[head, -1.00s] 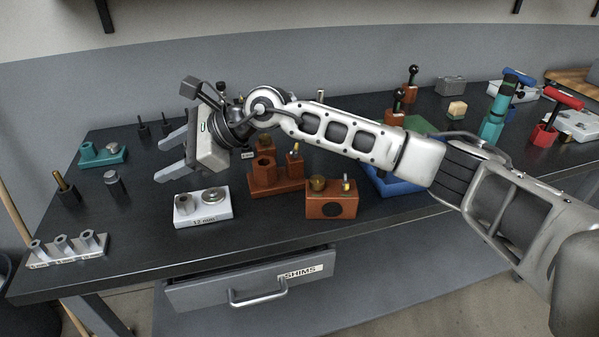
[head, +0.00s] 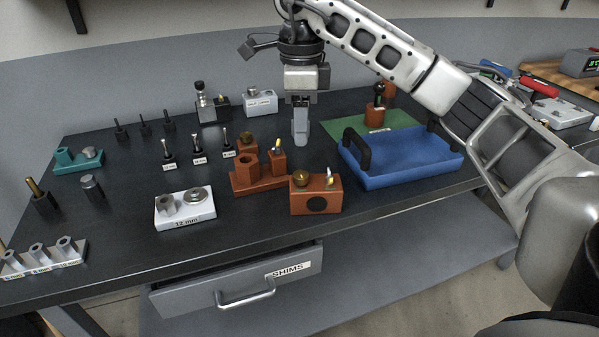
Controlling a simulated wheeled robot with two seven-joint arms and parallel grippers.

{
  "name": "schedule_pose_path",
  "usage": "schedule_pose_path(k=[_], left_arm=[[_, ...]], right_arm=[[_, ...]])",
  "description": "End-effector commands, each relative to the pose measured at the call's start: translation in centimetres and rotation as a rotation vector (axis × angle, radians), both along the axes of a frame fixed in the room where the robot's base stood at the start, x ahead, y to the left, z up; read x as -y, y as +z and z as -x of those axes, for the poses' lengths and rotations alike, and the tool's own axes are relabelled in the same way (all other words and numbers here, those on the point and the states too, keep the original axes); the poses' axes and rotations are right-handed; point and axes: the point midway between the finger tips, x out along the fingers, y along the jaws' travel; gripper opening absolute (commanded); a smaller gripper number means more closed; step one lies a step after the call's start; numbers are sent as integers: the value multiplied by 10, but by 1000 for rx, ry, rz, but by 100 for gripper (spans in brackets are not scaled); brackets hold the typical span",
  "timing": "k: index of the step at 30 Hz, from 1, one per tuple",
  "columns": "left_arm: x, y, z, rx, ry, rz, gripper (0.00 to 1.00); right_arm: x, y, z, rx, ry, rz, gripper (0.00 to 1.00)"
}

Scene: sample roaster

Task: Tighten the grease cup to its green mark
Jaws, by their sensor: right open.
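A brass, rounded cup (head: 301,177), which looks like the grease cup, sits on top of a brown-orange block (head: 330,197) with a dark round spot on its front. A small upright piece with a yellowish tip (head: 329,178) stands beside the cup. I cannot make out a green mark at this size. My right gripper (head: 300,140) points down over the table behind the block, apart from the cup. Its fingers show nearly edge-on; it is open, with nothing seen between them. My left gripper is out of view.
A stepped brown fixture (head: 258,184) stands left of the block, and a white 12 mm holder (head: 187,221) further left. A blue tray (head: 405,178) with a dark handle lies right. The SHIMS drawer (head: 240,285) is partly open below the front edge.

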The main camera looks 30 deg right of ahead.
Motion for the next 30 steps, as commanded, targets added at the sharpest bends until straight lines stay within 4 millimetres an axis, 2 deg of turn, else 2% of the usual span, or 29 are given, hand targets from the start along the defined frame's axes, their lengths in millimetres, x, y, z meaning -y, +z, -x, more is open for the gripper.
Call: schedule_pose_path(k=[1, 6, 15, 19, 28, 30], left_arm=[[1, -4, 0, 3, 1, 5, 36], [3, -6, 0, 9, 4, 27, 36], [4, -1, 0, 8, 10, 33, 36], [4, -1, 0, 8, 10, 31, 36], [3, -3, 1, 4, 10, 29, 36], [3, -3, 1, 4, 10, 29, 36]], right_arm=[[-1, -17, 1, -5, 3, -2, 50], [-1, -54, 1, -4, 1, -3, 50], [0, -95, 0, -2, 0, -1, 50], [0, -103, 0, 1, 0, -1, 50], [0, -105, 0, 1, 0, 0, 50], [0, -105, 0, 1, 1, -1, 31]])
